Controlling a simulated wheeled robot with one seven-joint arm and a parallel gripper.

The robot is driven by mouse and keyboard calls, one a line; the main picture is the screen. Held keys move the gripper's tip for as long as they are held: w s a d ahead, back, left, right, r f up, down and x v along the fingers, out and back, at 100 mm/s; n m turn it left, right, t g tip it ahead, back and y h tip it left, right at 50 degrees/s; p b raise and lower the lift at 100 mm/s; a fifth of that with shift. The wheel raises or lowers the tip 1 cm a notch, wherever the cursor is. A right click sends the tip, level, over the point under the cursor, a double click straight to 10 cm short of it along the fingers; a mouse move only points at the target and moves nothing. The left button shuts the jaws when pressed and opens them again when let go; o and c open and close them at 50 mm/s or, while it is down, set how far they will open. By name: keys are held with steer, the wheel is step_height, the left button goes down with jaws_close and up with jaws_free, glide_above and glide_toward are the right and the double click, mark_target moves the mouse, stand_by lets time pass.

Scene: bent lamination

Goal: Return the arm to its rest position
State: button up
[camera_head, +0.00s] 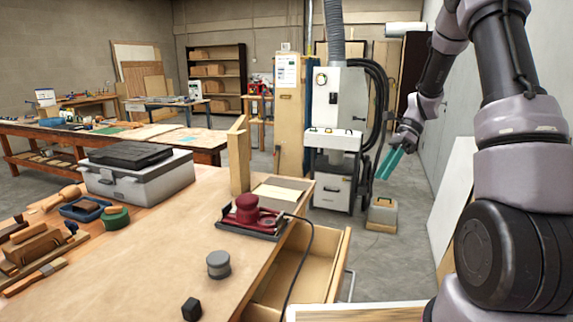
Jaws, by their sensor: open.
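My arm rises along the right side of the head view, with its base joints large in the foreground. It bends over at the top, and its forearm hangs down toward the middle right. My gripper (390,164) is at its end, pointing down and left, with teal fingers. It is open, with nothing seen between the fingers. It is in the air, to the right of the workbench (160,262) and in front of the grey dust extractor (340,110). It appears apart from everything around it.
An open drawer (335,265) juts from the bench's right side, with a black cable hanging over it. A red tool (247,209), a grey cylinder (218,264) and a grey case (138,177) sit on the bench. Boards (455,205) lean on the right wall.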

steer(key=s+a+r+n+t+h, duration=0.1)
steer(key=s+r+n+t, duration=0.4)
steer(key=s+r, duration=0.5)
steer(key=s+a+r+n+t+h, duration=0.2)
steer(key=s+r+n+t, duration=0.4)
steer(key=s+r+n, duration=0.3)
step_height(320, 180, up, 2)
steer(key=shift+s+a+r+h, duration=0.15)
steer(key=shift+s+a+h, duration=0.15)
steer(key=shift+s+h, duration=0.7)
